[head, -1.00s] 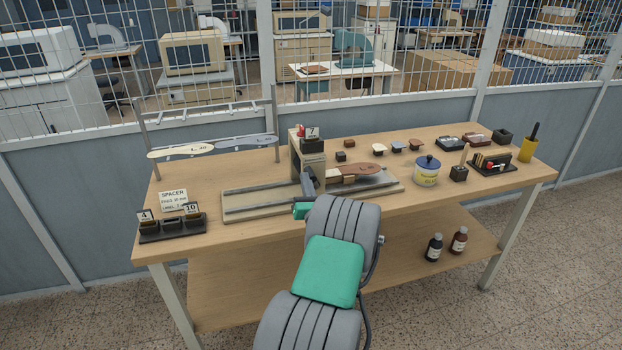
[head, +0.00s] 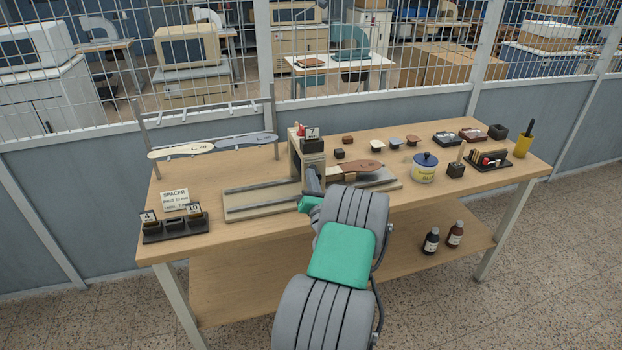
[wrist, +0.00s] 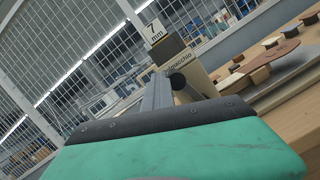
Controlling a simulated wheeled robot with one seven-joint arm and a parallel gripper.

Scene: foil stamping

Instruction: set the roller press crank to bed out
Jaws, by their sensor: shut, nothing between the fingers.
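The roller press (head: 305,160) is a beige upright on a long bed (head: 260,201) with rails, near the middle of the bench. It carries a "7 mm" tag. A brown paddle-shaped piece (head: 362,168) lies over the bed's right part. My gripper (head: 311,171) is at the near side of the press, its grey fingers shut and empty; they show in the wrist view (wrist: 158,80), pointing toward the press upright (wrist: 200,85). A round black part (wrist: 177,82), possibly of the crank, shows just right of the fingers; contact cannot be told. My arm hides the rest of the crank.
A spacer rack (head: 175,228) stands at the bench's left, below a hanging bar with grey and cream pieces. A blue-lidded pot (head: 425,168), small blocks and a tool holder (head: 488,162) stand at right. Bottles are on the lower shelf. A wire fence (head: 380,60) is behind.

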